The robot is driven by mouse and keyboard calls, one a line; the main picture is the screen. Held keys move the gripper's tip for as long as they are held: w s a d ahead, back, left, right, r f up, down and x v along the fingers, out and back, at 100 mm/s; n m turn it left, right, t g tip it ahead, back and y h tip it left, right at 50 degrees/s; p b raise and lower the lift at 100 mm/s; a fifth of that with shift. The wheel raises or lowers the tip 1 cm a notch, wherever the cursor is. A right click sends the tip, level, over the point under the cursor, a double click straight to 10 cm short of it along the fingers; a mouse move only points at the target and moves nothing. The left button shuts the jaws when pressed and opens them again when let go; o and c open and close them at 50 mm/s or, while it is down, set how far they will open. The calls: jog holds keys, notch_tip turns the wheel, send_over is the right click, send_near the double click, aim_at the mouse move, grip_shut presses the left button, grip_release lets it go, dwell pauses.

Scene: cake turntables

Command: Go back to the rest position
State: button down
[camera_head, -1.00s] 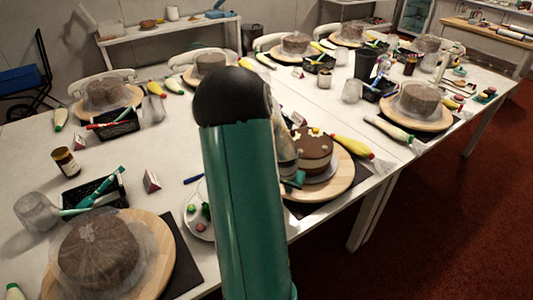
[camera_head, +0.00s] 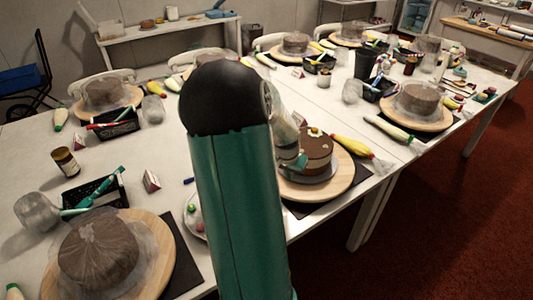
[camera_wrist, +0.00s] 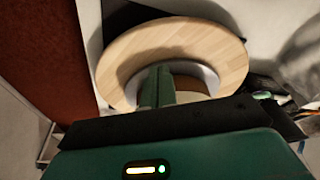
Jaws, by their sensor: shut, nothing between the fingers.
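A decorated brown cake (camera_head: 318,150) stands on a round wooden turntable (camera_head: 345,182) at the near edge of the white table. My green arm hides part of its left side. My gripper (camera_head: 298,163) shows beside the arm, in front of the cake in the picture. In the wrist view my gripper (camera_wrist: 157,86) is shut and empty, with its green fingers together over the turntable (camera_wrist: 118,60). The cake is mostly hidden there behind the gripper.
A covered cake (camera_head: 98,252) on a wooden board stands at the near left. A yellow piping bag (camera_head: 352,146) lies right of the decorated cake. A black basket (camera_head: 95,193) and a brown jar (camera_head: 65,162) stand at left. Red floor (camera_head: 440,230) is open at right.

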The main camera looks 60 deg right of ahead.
notch_tip(320, 180, up, 2)
jog(key=shift+r, duration=0.1)
dwell(0.7)
